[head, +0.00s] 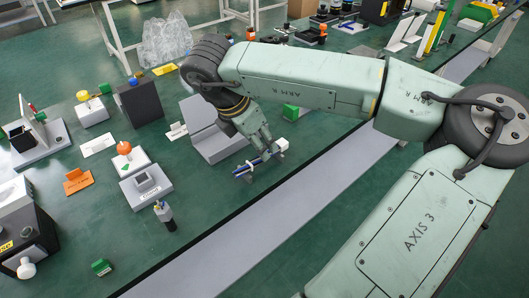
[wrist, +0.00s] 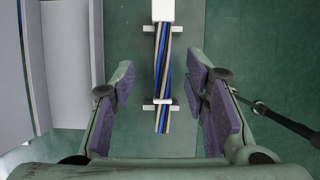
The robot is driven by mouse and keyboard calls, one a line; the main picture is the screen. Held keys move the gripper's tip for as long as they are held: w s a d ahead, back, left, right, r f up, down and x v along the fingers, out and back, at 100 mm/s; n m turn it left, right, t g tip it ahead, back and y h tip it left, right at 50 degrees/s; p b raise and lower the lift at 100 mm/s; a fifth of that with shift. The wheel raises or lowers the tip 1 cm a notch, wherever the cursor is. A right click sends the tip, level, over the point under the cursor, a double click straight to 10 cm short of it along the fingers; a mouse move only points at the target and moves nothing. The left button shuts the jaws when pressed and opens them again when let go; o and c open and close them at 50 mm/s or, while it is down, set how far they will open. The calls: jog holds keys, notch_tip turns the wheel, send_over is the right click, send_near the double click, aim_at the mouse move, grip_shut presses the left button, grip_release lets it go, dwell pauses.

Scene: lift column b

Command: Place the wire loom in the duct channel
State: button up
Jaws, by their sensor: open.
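The wire loom (wrist: 163,65) is a twisted bundle of blue, black and pale wires with a white block at its far end and white cross-pieces. In the head view the loom (head: 250,170) is near the bench's front edge. My gripper (wrist: 161,78) is open, with one purple-padded finger on each side of the loom and visible gaps between. In the head view my gripper (head: 262,151) is over the loom and partly hides it. A grey angular piece (head: 215,145), perhaps the duct channel, is just left of the gripper; its grey walls (wrist: 65,60) fill the wrist view's left side.
A dark bottle (head: 165,214) stands nearer the bench edge. A pale grey strip (head: 245,235) runs along the front.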

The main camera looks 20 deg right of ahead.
jog(key=x, duration=0.2)
jog(key=p+x, duration=0.1)
jog(key=shift+s+f, duration=0.2)
jog(key=shift+f, duration=0.2)
jog(key=shift+f+b, duration=0.25)
jog(key=shift+b, duration=0.65)
jog(key=shift+c, duration=0.2)
dwell(0.4)
grip_shut()
dwell(0.3)
